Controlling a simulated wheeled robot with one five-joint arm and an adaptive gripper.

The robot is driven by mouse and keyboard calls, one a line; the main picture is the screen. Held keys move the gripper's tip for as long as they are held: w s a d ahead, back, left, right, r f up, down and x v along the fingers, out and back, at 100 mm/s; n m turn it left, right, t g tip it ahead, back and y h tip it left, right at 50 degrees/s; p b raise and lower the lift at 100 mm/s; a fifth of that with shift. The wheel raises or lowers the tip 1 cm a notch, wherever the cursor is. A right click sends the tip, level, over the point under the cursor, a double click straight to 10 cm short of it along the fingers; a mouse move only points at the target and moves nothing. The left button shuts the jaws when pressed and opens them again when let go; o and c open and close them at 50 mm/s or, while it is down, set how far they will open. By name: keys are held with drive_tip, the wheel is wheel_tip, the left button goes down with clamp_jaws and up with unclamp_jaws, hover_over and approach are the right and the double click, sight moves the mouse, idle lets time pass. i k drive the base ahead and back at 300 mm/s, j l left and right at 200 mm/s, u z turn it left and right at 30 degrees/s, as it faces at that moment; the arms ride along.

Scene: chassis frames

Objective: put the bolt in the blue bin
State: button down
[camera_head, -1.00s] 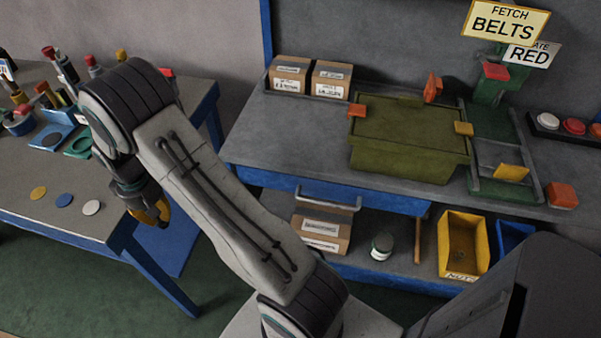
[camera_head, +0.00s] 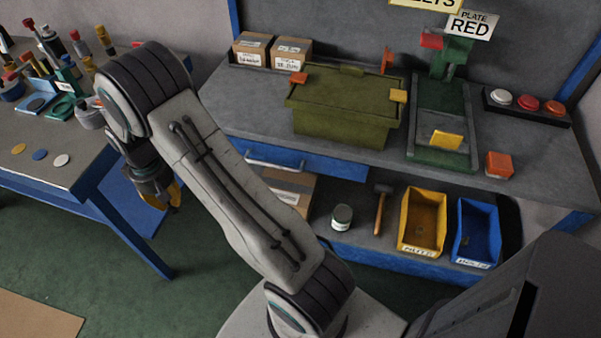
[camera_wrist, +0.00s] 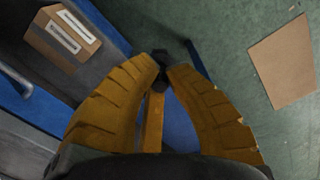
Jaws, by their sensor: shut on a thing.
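The blue bin (camera_head: 478,232) stands on the lower shelf of the bench, right of the yellow bin, with a label on its front. My gripper (camera_head: 170,198) hangs over the floor by the left table, far left of the blue bin. In the wrist view its yellow fingers (camera_wrist: 162,72) are shut at the tips on a small dark thing, apparently the bolt (camera_wrist: 160,59). The fingers hide much of it. It cannot be made out in the head view.
The yellow bin (camera_head: 423,222) stands beside the blue one, with a hammer (camera_head: 381,207) and a small jar (camera_head: 342,217) to its left. A green crate (camera_head: 345,120) stands on the bench top above. The floor (camera_head: 215,255) between table and bench is open.

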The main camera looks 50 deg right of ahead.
sight(470, 250)
drive_tip(key=k+l, duration=0.1)
drive_tip(key=k, duration=0.4)
drive_tip(key=k+l, duration=0.1)
drive_tip(key=k, duration=0.4)
